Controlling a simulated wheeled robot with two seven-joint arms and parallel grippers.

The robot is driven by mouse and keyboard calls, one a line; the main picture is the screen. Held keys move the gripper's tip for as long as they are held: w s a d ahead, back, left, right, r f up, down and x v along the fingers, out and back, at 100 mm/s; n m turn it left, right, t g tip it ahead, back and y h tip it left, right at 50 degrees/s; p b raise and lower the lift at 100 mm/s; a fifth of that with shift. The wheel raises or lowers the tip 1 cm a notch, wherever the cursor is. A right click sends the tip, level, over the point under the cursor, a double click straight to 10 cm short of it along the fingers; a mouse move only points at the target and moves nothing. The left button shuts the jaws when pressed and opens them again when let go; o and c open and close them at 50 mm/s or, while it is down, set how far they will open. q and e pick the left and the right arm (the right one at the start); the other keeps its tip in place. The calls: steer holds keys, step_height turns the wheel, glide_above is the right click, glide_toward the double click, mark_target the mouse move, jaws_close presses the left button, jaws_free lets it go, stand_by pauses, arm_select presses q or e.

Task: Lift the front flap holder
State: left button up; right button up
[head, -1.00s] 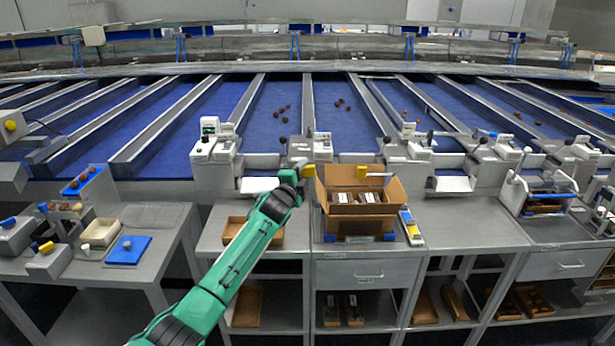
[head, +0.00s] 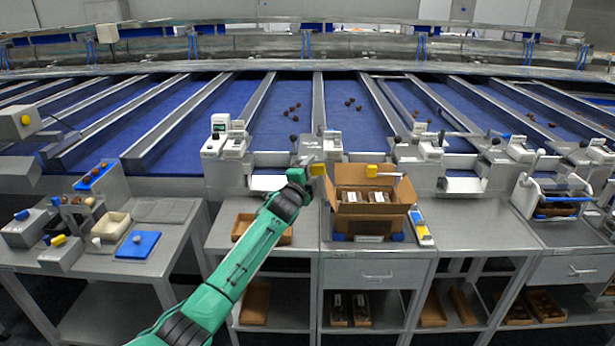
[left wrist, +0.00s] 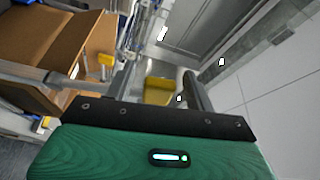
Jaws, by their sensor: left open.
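An open cardboard carton (head: 366,223) with flaps spread and dark packs inside stands on the bench in the head view. One yellow flap holder piece (head: 318,170) is at the carton's back left corner, beside my left gripper (head: 309,173). Another yellow piece (head: 373,171) with a pale bar is above the carton's back edge. In the left wrist view, a yellow block (left wrist: 158,92) shows between the spread fingers of my left gripper (left wrist: 161,84); whether they touch it I cannot tell. A second yellow piece (left wrist: 105,60) is beside the carton (left wrist: 45,48). My right gripper is out of view.
A blue, white and yellow device (head: 420,228) stands right of the carton. A shallow brown tray (head: 243,229) lies left of it, partly behind my arm. Grey weighing stations line the conveyor behind. The bench (head: 475,228) to the right is clear.

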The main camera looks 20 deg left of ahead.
arm_select(q)
steer(key=s+a+f+b, duration=0.1)
steer(key=s+b, duration=0.2)
steer(key=s, duration=1)
steer(key=shift+s+a, duration=0.3)
